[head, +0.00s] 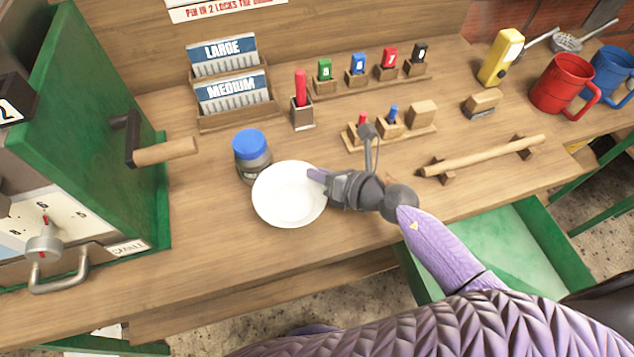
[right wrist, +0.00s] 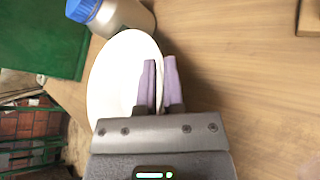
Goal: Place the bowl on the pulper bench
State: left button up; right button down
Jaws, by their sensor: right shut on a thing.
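A white bowl (head: 288,195) is at the middle of the wooden bench (head: 215,255), close to its front edge. My right gripper (head: 318,176) is shut on the right rim of the bowl. In the right wrist view the bowl (right wrist: 122,75) fills the left of the picture, with the purple fingers (right wrist: 160,85) pinching its rim. The bowl looks upright and empty. I cannot tell whether its base touches the bench top. My left gripper is not in view.
A blue-lidded jar (head: 252,156) stands right behind the bowl. A green machine (head: 100,150) with a wooden handle is at the left. A wooden rod (head: 482,157) on supports lies to the right. An open green drawer (head: 490,250) is in front. Bench to the bowl's left is clear.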

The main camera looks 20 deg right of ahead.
jog(key=shift+f, duration=0.75)
jog(key=shift+r, duration=0.25)
jog(key=shift+f, duration=0.15)
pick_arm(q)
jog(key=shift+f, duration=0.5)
pick_arm(e)
jog(key=c, duration=0.7)
grip_release()
jog(key=shift+c, duration=0.2)
jog(key=shift+s+d+r+p, duration=0.15)
jog(key=shift+s+r+p, duration=0.1)
jog(key=shift+r+p, duration=0.1)
jog(key=p+v, duration=0.1)
jog(key=v, duration=0.9)
jog(key=shift+s+d+r, duration=0.15)
jog(key=shift+s+d, duration=0.05)
jog(key=shift+s, duration=0.1)
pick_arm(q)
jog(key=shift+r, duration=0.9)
pick_arm(e)
jog(key=shift+s+d+r, duration=0.15)
jog(key=shift+s, duration=0.05)
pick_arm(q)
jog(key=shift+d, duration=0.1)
